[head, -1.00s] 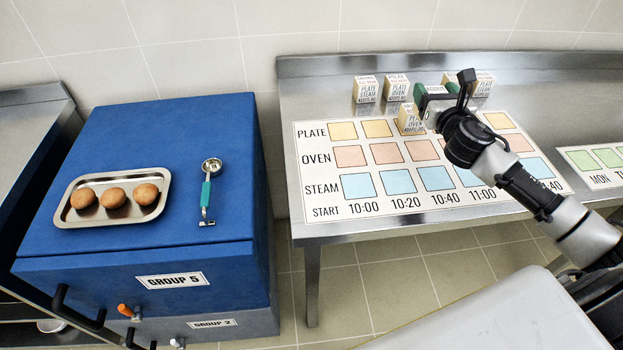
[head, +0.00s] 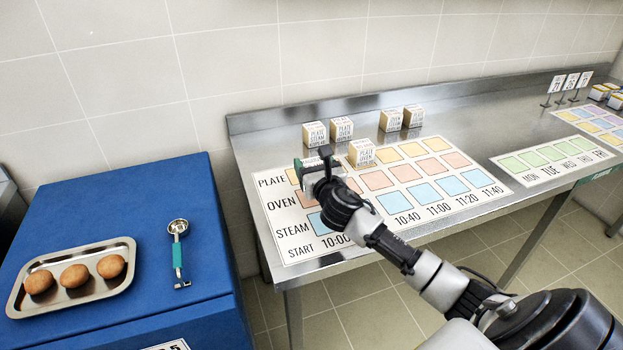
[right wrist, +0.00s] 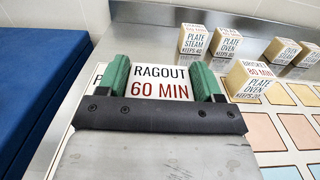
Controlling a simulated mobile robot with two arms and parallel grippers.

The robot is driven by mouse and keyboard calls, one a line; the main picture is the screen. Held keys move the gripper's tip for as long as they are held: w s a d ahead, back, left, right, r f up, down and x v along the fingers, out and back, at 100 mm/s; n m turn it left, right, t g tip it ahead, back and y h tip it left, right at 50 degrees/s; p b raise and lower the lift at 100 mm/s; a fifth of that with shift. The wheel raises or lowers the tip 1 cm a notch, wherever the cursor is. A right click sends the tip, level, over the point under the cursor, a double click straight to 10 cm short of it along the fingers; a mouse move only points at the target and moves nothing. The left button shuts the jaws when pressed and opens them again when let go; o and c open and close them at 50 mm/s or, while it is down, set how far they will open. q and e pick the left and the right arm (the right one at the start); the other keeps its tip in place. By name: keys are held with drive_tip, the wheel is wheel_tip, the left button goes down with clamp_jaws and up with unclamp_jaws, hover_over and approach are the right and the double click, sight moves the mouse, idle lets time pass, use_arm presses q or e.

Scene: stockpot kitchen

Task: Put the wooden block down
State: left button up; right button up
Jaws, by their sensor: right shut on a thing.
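My right gripper (head: 312,163) is shut on a wooden block labelled RAGOUT 60 MIN (right wrist: 160,84), seen between the green finger pads in the right wrist view. In the head view the gripper is over the left column of the printed schedule sheet (head: 330,243), near the PLATE and OVEN rows, and hides most of the block. I cannot tell whether the block touches the sheet. Another block, labelled PLATE OVEN (head: 366,153), stands to the right at the sheet's top edge. It also shows in the right wrist view (right wrist: 248,82). My left gripper is not in view.
Several more labelled blocks, such as one (head: 315,134), stand along the back of the steel table (head: 460,135). A blue cabinet (head: 110,210) at left holds a tray (head: 125,283) with three brown round items and a scoop (head: 178,250).

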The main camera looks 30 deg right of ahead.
drive_tip(key=shift+w+a+f+b, duration=0.1)
drive_tip(key=shift+f+b, duration=0.35)
drive_tip(key=shift+f, duration=1.6)
drive_tip(key=shift+f, duration=0.2)
drive_tip(key=o, duration=1)
drive_tip(key=shift+r, duration=0.25)
drive_tip(key=v, duration=1.2)
